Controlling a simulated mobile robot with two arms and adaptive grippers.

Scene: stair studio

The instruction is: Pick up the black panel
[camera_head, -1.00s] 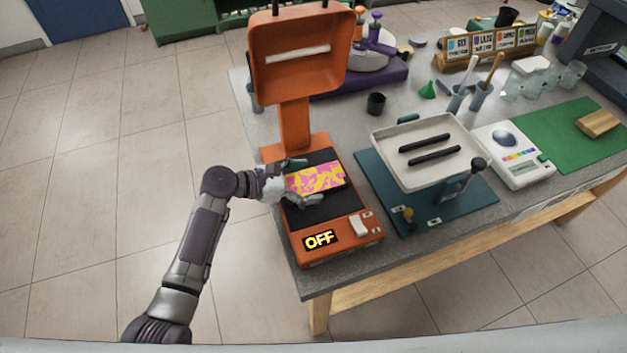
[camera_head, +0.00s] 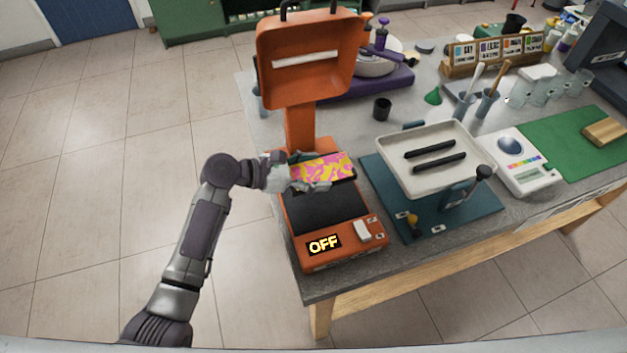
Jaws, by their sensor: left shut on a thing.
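My left gripper (camera_head: 302,171) is shut on the left end of a flat panel (camera_head: 332,168). The face I see carries a pink and yellow pattern, with a dark edge along its front right side. The panel is tilted a little and appears held just above the black bed (camera_head: 328,212) of an orange press (camera_head: 312,254). The gripper's fingers cover its left end. The press's orange hood (camera_head: 305,85) is raised behind it, and its display reads OFF. I see no other panel that is plainly black. My right gripper is not in view.
Right of the press, a white tray (camera_head: 392,187) with two black bars stands over a teal base (camera_head: 410,225). A small black cup (camera_head: 382,109) and a white scale (camera_head: 520,165) are also on the grey bench. Open floor lies left.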

